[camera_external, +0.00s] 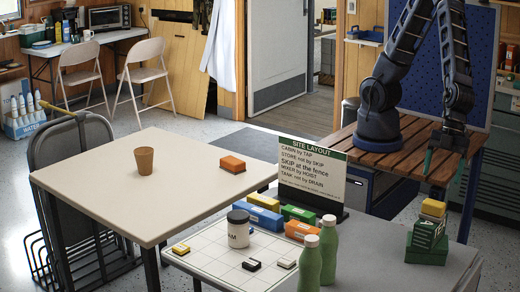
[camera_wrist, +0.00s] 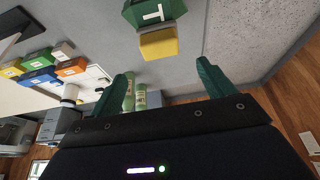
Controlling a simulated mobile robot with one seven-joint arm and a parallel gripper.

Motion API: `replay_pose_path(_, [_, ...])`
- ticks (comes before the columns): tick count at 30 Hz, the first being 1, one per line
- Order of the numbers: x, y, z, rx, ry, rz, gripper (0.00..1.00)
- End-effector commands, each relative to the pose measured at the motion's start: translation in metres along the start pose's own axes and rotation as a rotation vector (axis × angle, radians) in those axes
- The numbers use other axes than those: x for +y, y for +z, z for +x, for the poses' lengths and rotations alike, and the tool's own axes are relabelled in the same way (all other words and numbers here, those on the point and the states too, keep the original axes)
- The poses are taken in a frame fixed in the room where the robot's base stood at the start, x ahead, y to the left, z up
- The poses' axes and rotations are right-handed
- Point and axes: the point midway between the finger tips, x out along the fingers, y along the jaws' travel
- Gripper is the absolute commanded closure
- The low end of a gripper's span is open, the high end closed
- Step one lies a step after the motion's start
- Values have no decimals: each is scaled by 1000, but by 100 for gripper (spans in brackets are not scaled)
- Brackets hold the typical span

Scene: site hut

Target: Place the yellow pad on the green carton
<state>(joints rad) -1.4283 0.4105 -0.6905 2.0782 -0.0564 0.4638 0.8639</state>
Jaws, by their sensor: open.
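The yellow pad (camera_external: 433,208) is on top of the green carton (camera_external: 428,233) at the right end of the grey table, seemingly resting on it and a little tilted. Another green block (camera_external: 426,254) shows beneath that carton. In the wrist view the yellow pad (camera_wrist: 158,44) lies just beyond my fingertips, in front of the green carton (camera_wrist: 155,12) with a white T-shaped mark. My gripper (camera_external: 440,164) is above the pad, apart from it. In the wrist view my gripper (camera_wrist: 164,72) has its green fingers wide apart with nothing between them.
A site layout sign (camera_external: 311,172) stands left of the carton. Two green bottles (camera_external: 329,250), a white tub (camera_external: 238,228) and a gridded board (camera_external: 215,262) with small blocks are near it. The cream table (camera_external: 100,180) holds a brown cup (camera_external: 145,160) and an orange block (camera_external: 232,164).

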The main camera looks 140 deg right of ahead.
Motion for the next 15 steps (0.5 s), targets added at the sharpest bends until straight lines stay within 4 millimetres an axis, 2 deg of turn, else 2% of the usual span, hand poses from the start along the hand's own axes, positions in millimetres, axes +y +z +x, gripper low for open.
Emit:
replay_pose_path(6, [0,0,-20,0,-1,-1,19])
replay_pose_path(15, [2,-1,-25,-2,1,1,19])
